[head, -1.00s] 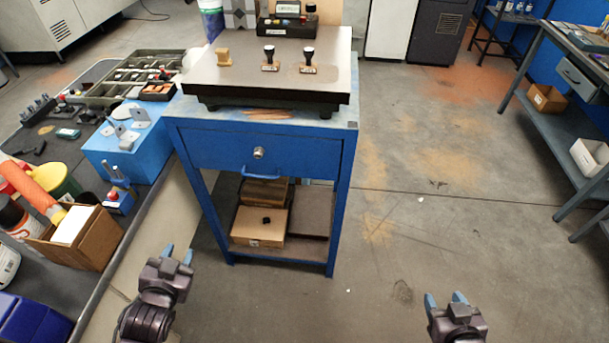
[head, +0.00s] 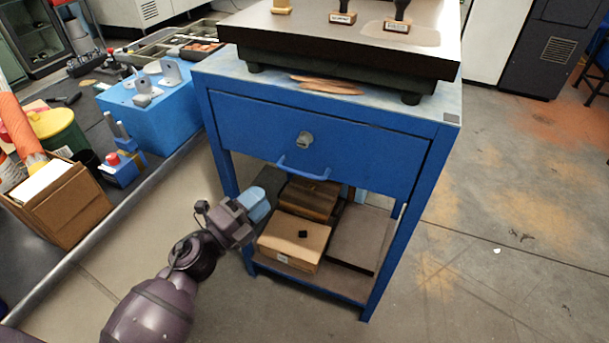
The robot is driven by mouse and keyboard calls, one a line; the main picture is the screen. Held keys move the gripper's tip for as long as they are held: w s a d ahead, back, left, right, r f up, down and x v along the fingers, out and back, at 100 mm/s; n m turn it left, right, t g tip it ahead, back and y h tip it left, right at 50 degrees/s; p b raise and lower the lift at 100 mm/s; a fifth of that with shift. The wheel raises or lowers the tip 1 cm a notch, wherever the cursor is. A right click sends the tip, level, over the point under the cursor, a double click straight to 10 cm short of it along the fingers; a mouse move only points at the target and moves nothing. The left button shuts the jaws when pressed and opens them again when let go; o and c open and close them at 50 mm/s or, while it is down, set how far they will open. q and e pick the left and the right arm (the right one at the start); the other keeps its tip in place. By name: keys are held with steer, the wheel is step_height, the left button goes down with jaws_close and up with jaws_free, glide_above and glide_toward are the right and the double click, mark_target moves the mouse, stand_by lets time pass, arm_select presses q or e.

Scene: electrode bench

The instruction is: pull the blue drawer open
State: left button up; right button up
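The blue drawer (head: 255,133) sits flush in the blue bench stand and looks closed. It has a round lock (head: 304,140) and a blue bar handle (head: 301,170) at its lower edge. My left gripper (head: 262,206) is in front of the stand, below and left of the handle in the picture, and apart from it. Its light blue fingers overlap in this view, so the gap between them is hidden. Nothing shows held in it. My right gripper is out of view.
A dark surface plate (head: 340,62) with stamps lies on the stand. A side bench at left carries a blue block (head: 165,108) and an open carton (head: 62,205).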

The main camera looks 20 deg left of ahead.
mark_target(297, 172)
arm_select(q)
steer(key=shift+m+h, duration=0.3)
steer(key=shift+m, duration=0.1)
steer(key=x, duration=0.7)
steer(key=f+x, duration=0.1)
steer(key=x, duration=0.3)
steer(key=shift+w+d, duration=0.2)
jaws_close()
